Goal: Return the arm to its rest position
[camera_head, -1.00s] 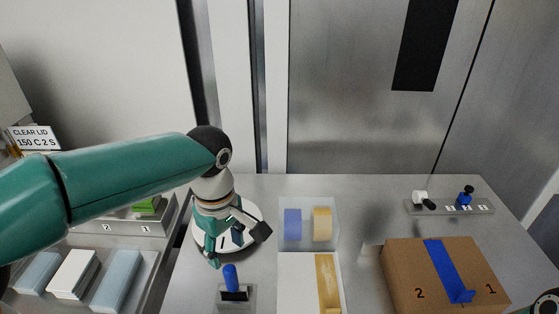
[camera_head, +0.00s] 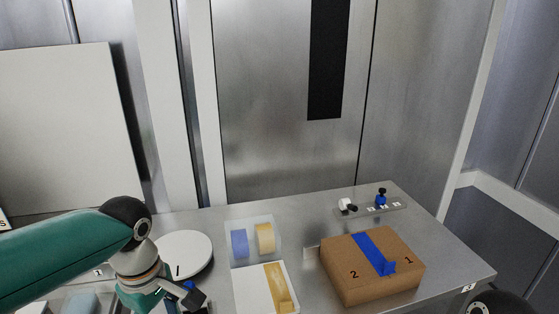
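My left arm reaches in from the left, its teal forearm above the table's left side. My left gripper (camera_head: 178,299) points down at the lower edge of the view, in front of the round white plate (camera_head: 184,262). Its fingers are partly cut off by the frame, so their opening is unclear. A blue-handled object is partly hidden beside it. My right gripper is out of view; only a dark round part of my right arm shows at the lower right corner.
A brown box (camera_head: 345,289) with blue tape stands on the metal table (camera_head: 440,262). A clear bin (camera_head: 252,225) holds blue and yellow pieces; a white board with a yellow strip (camera_head: 254,290) lies before it.

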